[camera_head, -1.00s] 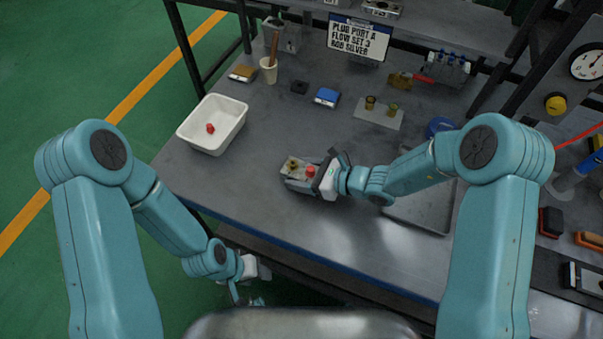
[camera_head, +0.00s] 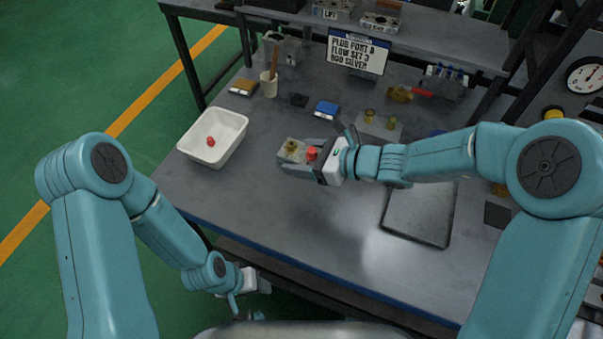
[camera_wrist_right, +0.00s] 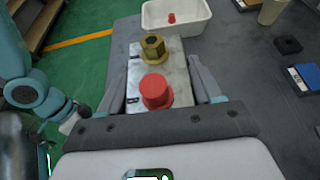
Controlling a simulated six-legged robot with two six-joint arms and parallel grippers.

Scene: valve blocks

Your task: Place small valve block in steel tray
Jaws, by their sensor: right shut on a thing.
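The small valve block (camera_head: 291,151) is a silver block with a brass fitting and a red plug on top. My right gripper (camera_head: 306,155) is shut on it, and the block appears held above the bench. In the right wrist view the block (camera_wrist_right: 165,69) sits between the two fingers, its brass fitting at the far end and the red plug near the palm. The steel tray (camera_head: 420,212) lies flat on the bench, right of and nearer than the block, and looks empty. My left gripper (camera_head: 247,306) hangs low beside the bench's front edge; its finger opening is unclear.
A white bin (camera_head: 213,137) with a red plug inside stands at the bench's left. A cup (camera_head: 269,85), a blue box (camera_head: 326,109), a plate with brass fittings (camera_head: 384,127) and a sign (camera_head: 357,52) are toward the back.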

